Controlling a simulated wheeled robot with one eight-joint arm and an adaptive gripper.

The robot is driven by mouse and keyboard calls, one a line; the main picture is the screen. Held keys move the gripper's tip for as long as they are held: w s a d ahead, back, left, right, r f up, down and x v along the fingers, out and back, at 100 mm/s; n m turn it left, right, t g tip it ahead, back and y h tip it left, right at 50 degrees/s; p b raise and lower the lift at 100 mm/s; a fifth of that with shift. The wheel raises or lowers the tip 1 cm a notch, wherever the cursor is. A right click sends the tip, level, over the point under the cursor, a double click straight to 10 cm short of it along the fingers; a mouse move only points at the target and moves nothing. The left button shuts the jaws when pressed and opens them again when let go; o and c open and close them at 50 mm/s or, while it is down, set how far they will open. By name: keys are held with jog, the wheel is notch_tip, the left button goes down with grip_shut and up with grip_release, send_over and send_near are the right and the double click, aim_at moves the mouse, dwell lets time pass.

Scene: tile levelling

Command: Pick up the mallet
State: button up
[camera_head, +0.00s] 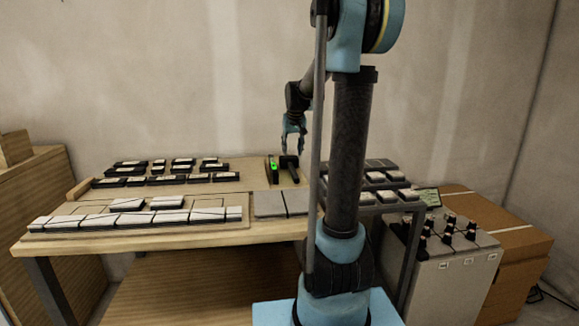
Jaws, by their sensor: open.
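The mallet (290,167) looks like a dark tool with a black head and a handle, lying on a small wooden board at the back of the table. My gripper (292,150) is blue, points down and is open. In the picture it is just above the mallet's head. The gap between them is too small to judge, and I cannot tell whether they touch. Nothing shows between the fingers.
A dark tool with a green light (273,168) lies just left of the mallet. Two grey tiles (283,204) lie in front. A grey cabinet (455,275) and cardboard box (515,245) stand right.

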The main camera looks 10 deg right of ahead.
send_over(292, 166)
jog(key=s, duration=0.2)
jog(key=f, duration=0.5)
jog(key=shift+w+a, duration=0.1)
jog(key=shift+a, duration=0.2)
jog(key=shift+d+x, duration=0.2)
jog(key=shift+x, duration=2.45)
grip_shut()
